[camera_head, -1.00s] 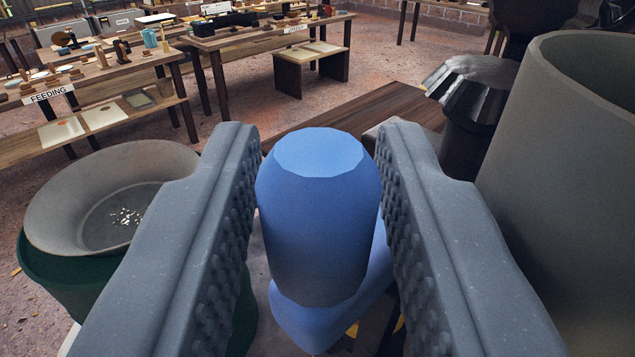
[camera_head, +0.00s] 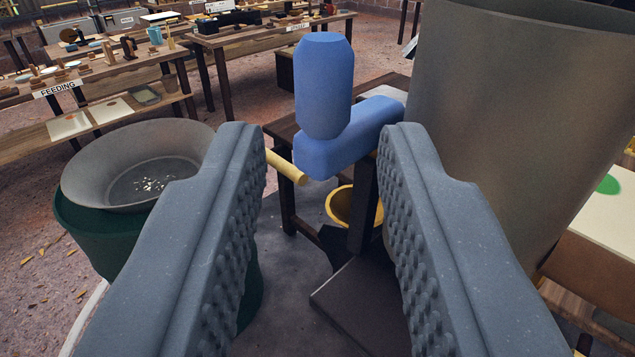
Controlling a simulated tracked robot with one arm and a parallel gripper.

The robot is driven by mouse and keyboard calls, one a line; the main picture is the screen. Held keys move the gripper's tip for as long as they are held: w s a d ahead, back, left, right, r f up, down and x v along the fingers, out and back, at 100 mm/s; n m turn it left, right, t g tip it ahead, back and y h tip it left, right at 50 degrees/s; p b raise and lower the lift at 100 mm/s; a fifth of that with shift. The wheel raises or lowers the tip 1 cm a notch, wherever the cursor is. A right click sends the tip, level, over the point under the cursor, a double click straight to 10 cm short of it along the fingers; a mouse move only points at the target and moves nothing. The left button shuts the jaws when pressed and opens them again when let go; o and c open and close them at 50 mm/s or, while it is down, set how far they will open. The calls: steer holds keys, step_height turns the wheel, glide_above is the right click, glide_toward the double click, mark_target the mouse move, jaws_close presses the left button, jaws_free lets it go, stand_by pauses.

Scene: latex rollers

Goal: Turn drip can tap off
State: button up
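The blue tap has an upright, faceted handle (camera_head: 324,88) standing on a blue body (camera_head: 350,138) that runs back to the right. A pale yellow spout or rod (camera_head: 286,167) shows left of the body, partly behind my left finger. My gripper (camera_head: 318,150) is open and empty, its two grey studded fingers on either side of the view. The tap appears between and beyond the fingertips, with no visible contact. The large grey-brown drip can (camera_head: 510,110) stands at the right, partly hidden by the right finger.
A yellow bowl (camera_head: 352,208) sits below the tap behind a dark post (camera_head: 362,205). A grey basin (camera_head: 140,165) with white bits rests on a green drum (camera_head: 90,235) at the left. Wooden tables, one labelled FEEDING (camera_head: 58,89), stand behind. A white-topped table (camera_head: 605,215) is at right.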

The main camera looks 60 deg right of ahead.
steer(key=v, duration=0.6)
steer(key=shift+a+b, duration=0.15)
steer(key=shift+b, duration=0.3)
